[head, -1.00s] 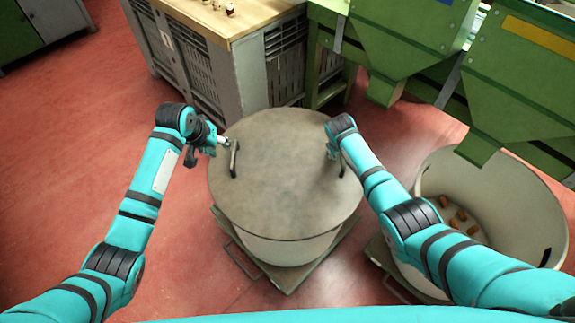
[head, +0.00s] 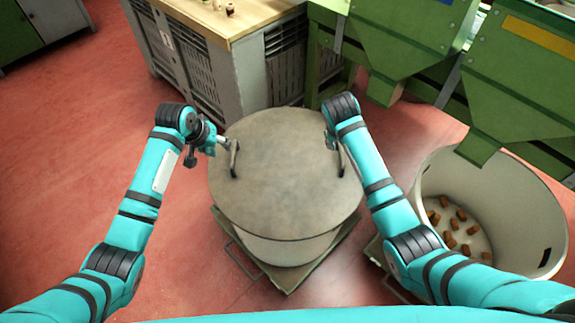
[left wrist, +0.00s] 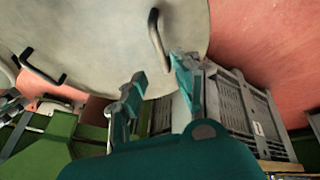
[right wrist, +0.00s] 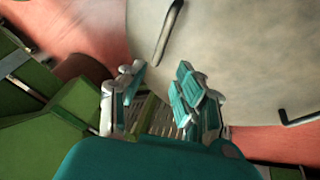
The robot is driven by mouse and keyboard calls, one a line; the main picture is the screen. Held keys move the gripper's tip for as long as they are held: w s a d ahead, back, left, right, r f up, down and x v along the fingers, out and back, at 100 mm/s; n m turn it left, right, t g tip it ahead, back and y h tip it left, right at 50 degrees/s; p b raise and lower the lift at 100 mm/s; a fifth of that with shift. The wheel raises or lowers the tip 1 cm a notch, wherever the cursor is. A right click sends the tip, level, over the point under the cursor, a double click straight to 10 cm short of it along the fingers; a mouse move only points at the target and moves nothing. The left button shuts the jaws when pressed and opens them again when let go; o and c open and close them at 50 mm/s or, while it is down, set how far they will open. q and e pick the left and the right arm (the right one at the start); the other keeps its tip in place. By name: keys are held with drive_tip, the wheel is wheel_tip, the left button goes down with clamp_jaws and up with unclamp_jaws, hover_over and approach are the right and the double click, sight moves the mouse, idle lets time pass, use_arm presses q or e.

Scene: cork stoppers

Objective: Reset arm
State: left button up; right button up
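A round grey lid (head: 285,185) lies over a pale bin (head: 290,250). It has a dark left handle (head: 234,158) and a dark right handle (head: 342,158). My left gripper (head: 219,144) is at the lid's left edge, close to the left handle. In the left wrist view its fingers (left wrist: 160,72) are apart, with the handle (left wrist: 156,35) just beyond them. My right gripper (head: 329,140) is at the lid's upper right edge, partly hidden by its wrist. In the right wrist view its fingers (right wrist: 157,78) are apart and empty, with the handle (right wrist: 168,32) beyond them.
A second pale bin (head: 500,200) with several corks (head: 450,225) stands open at the right, partly behind my right arm. Green machinery (head: 520,75) stands at the back right. A wooden-topped bench (head: 225,20) is behind the lid. Red floor at the left is clear.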

idle(0.4)
